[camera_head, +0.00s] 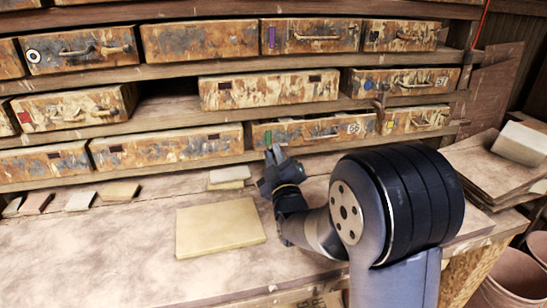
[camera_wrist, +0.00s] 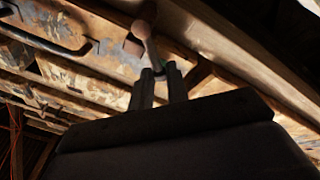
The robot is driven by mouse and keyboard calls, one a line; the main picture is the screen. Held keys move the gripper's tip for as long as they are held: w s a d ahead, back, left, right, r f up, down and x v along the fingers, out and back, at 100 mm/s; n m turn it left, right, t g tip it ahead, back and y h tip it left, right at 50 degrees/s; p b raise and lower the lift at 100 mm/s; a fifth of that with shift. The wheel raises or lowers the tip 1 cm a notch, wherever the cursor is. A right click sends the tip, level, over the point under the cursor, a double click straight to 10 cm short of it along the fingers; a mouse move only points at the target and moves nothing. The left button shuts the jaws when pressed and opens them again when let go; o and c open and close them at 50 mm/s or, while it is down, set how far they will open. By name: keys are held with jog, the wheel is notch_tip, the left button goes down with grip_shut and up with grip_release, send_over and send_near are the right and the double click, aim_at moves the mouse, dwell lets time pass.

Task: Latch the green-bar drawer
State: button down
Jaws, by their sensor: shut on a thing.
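The green-bar drawer (camera_head: 290,142) is in the lower row in the head view. It is a worn, paint-flaked front with a green bar (camera_head: 268,137) at its left, a curved handle and a number label. It looks nearly level with its neighbours; I cannot tell if it is fully in. My gripper (camera_head: 272,156) is in front of its left end, near the green bar. In the wrist view my gripper (camera_wrist: 160,72) is shut on a pale, round-ended latch lever (camera_wrist: 147,45). A dark handle (camera_wrist: 45,40) shows at left there. The latch is hidden in the head view.
A tan tile slab (camera_head: 218,228) lies on the bench below, with small tiles along its back edge. A drawer (camera_head: 268,91) above stands out from the shelf. Stacked boards (camera_head: 480,170) and buckets (camera_head: 515,275) are at right.

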jog(key=shift+f+m, duration=0.1)
jog(key=shift+m, duration=0.2)
jog(key=m+b, duration=0.1)
jog(key=m+h+b, duration=0.1)
jog(key=m+b, duration=0.1)
jog(key=d+m+b, duration=0.1)
jog(key=b, duration=0.1)
jog(key=shift+w+d+r+m+h, duration=0.1)
jog(key=shift+r+m+h, duration=0.2)
jog(key=shift+r+h, duration=0.1)
jog(key=shift+w+d+r+m+h+b, duration=0.15)
jog(key=shift+d+m+h+b, duration=0.25)
jog(key=shift+m, duration=0.6)
jog(key=shift+d+r+m+h+b, duration=0.3)
jog(key=shift+m+b, duration=0.2)
jog(key=shift+m, duration=0.5)
jog(key=shift+w+d+r+m+h+b, duration=0.1)
jog(key=shift+d+m+h+b, duration=0.25)
jog(key=shift+m, duration=0.65)
jog(key=shift+g, duration=0.3)
jog(key=c, duration=1.5)
grip_release()
jog(key=shift+c, duration=0.2)
